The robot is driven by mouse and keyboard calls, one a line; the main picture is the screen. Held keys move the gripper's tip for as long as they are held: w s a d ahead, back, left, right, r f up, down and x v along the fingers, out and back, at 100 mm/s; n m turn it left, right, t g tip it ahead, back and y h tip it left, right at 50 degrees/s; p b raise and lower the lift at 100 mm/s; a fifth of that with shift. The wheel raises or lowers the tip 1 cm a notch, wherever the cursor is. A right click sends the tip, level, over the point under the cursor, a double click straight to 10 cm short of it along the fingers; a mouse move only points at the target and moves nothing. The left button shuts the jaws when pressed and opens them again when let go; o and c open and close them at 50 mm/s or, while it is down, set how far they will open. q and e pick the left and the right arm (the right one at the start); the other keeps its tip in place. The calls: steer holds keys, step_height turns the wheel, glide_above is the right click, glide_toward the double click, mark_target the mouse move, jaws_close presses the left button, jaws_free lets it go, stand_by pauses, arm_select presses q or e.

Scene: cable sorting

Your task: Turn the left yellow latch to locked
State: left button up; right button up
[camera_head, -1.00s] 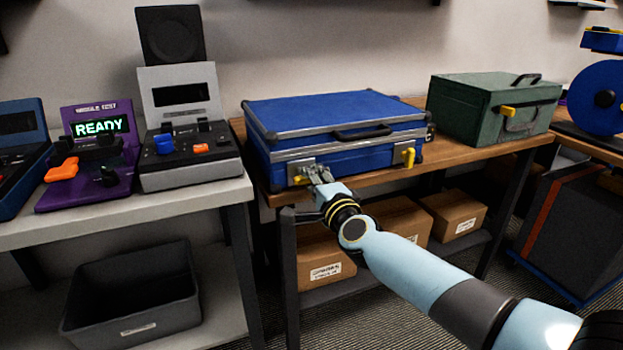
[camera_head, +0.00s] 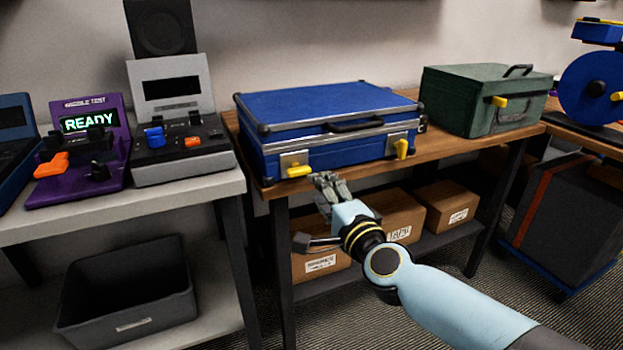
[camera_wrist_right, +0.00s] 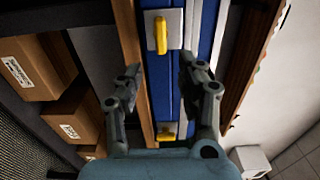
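The blue case (camera_head: 330,105) stands closed on the wooden bench. The left yellow latch (camera_head: 299,171), low on its front, lies about horizontal on a metal plate. The right yellow latch (camera_head: 402,149) hangs about vertical. My right gripper (camera_head: 327,182) is just in front of and to the right of the left latch, apart from it. In the right wrist view, my right gripper (camera_wrist_right: 165,75) is open and empty. The left latch (camera_wrist_right: 161,34) shows beyond its fingers, and the right latch (camera_wrist_right: 168,136) shows lower, between them. My left gripper is not in view.
A green case (camera_head: 470,105) with a yellow latch stands right of the blue case. Cardboard boxes (camera_head: 398,215) sit on the shelf below. Test devices (camera_head: 180,140) stand on the grey table at left, above a dark bin (camera_head: 130,290).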

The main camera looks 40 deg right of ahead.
steer(key=v, duration=0.3)
stand_by(0.5)
steer(key=s+a+f+n+g+y, duration=0.1)
steer(key=s+f+n+g, duration=0.4)
steer(key=f, duration=0.6)
steer(key=s+a+f+n+y, duration=0.1)
steer(key=s+f+n, duration=0.1)
steer(key=s+f, duration=0.65)
steer(key=s+a+f+n+g+y, duration=0.1)
steer(key=s+f+n+g, duration=0.25)
steer(key=f, duration=0.95)
steer(key=s+f+n+g, duration=0.2)
steer(key=s+f+n, duration=0.1)
steer(key=s, duration=0.6)
steer(key=s+f+n+g, duration=0.3)
steer(key=s+f+n, duration=0.1)
steer(key=s, duration=0.5)
steer(key=s+f+n+g, duration=0.3)
steer(key=s+f, duration=0.2)
steer(key=s, duration=0.5)
steer(key=shift+a+n, duration=0.35)
steer(key=shift+a, duration=0.05)
steer(key=shift+s+f+g, duration=0.15)
steer(key=shift+s+g, duration=0.05)
steer(key=shift+g, duration=0.05)
